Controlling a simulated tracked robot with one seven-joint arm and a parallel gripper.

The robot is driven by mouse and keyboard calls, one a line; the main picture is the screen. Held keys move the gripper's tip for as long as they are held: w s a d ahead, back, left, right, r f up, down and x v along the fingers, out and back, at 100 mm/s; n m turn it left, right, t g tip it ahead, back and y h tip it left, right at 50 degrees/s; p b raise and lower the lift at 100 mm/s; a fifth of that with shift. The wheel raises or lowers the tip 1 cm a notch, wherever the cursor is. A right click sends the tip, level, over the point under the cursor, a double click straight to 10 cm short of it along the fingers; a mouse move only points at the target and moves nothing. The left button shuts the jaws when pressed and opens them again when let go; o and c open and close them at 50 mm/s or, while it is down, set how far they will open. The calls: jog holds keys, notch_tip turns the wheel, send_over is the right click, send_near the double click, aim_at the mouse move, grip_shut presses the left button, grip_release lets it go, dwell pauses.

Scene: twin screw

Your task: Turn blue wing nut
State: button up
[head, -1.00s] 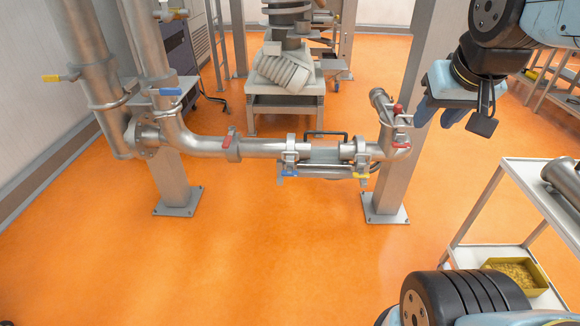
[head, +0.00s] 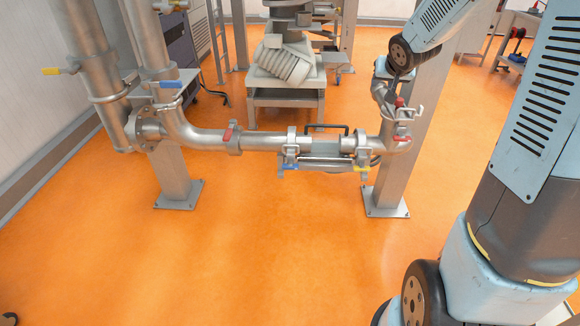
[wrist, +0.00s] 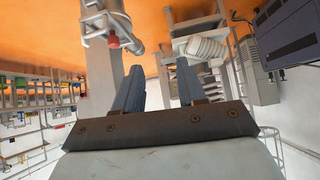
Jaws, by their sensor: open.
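One blue wing nut (head: 289,167) sits on the clamp under the middle of the horizontal steel pipe. Another blue handle (head: 167,84) is on the clamp of the upright pipe at the left. I cannot tell from the frames which of the two the task names. My gripper (wrist: 158,74) shows in the wrist view, with two blue-grey fingers apart and nothing between them. In the head view my arm reaches in from the right, and its far end is near the right post, apart from both blue pieces. No blue wing nut can be made out in the wrist view.
Red handles (head: 228,134) and a yellow handle (head: 361,168) sit on neighbouring clamps. A grey post (head: 385,190) holds the pipe's right end. A machine on a stand (head: 286,100) is behind. The orange floor in front of the pipe is clear.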

jog(key=w+a+f+y, duration=0.35)
jog(key=w+f, duration=0.55)
jog(key=f, duration=0.3)
jog(key=m+g+y, duration=0.2)
jog(key=m+y, duration=0.2)
jog(key=y, duration=0.9)
send_near(291, 165)
jog(key=x, duration=0.6)
jog(key=f+x, duration=0.1)
jog(key=x, duration=0.3)
jog(key=shift+s+a, duration=0.1)
jog(key=shift+a, duration=0.05)
grip_shut()
